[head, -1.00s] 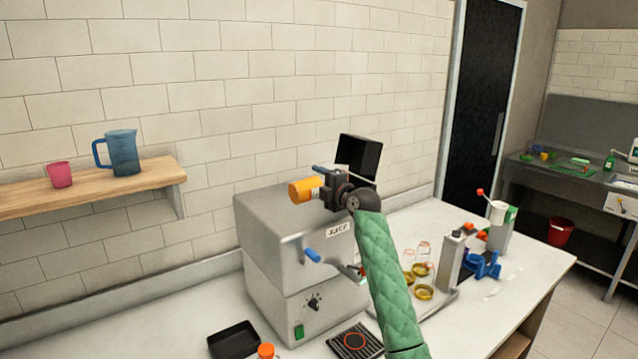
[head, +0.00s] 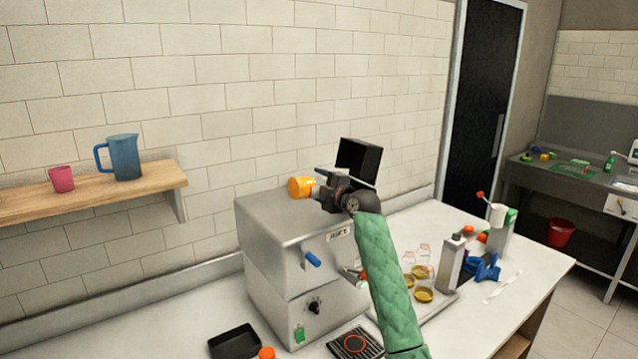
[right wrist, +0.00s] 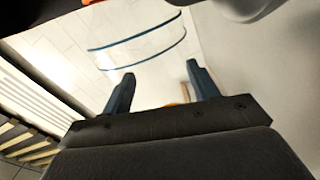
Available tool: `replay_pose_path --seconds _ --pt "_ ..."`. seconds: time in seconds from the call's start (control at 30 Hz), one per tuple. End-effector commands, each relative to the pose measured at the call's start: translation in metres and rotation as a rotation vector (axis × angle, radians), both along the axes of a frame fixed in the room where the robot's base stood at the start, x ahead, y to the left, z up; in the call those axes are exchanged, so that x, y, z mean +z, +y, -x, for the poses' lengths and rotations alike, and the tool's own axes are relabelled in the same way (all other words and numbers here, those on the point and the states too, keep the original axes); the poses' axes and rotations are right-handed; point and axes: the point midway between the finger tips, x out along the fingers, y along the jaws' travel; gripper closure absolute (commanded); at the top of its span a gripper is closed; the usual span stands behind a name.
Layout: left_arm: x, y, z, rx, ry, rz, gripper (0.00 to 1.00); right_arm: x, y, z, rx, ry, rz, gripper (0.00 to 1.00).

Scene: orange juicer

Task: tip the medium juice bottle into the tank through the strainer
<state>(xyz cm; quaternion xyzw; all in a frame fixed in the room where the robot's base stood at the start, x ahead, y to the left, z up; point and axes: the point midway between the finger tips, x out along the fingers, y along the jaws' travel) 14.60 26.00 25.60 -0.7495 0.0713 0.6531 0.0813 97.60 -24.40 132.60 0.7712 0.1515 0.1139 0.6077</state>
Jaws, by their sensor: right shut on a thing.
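My right gripper (head: 318,192), on the green-sleeved arm, is shut on the juice bottle (head: 300,187) above the tank's top. The bottle lies about level, its orange end pointing left. I see no stream of juice. The strainer and the tank's opening cannot be made out. In the right wrist view, the two fingers (right wrist: 158,88) stand apart, with a clear surface with blue bands beyond them. My left gripper is not in view.
A wooden shelf (head: 90,196) on the left wall holds a blue jug (head: 124,158) and a pink cup (head: 61,179). A black tray (head: 235,341) and an orange-topped item (head: 266,352) are in front. Several glass jars (head: 422,272) and a grey dispenser (head: 450,264) stand to the right.

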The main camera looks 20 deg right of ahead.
Motion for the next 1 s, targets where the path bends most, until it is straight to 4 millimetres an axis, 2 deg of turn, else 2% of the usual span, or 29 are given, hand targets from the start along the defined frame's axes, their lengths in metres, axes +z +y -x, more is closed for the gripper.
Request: replay_pose_path --seconds 0.4,0.8,1.0 --pt "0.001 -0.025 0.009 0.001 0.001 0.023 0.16 0.012 -0.003 -0.001 -0.002 0.035 -0.099 1.0" --pt "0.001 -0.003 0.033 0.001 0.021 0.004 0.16 0.022 -0.007 -0.002 -0.002 0.069 -0.194 1.0" --pt "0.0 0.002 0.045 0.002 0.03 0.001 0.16 0.027 -0.009 -0.003 -0.002 0.086 -0.238 1.0"
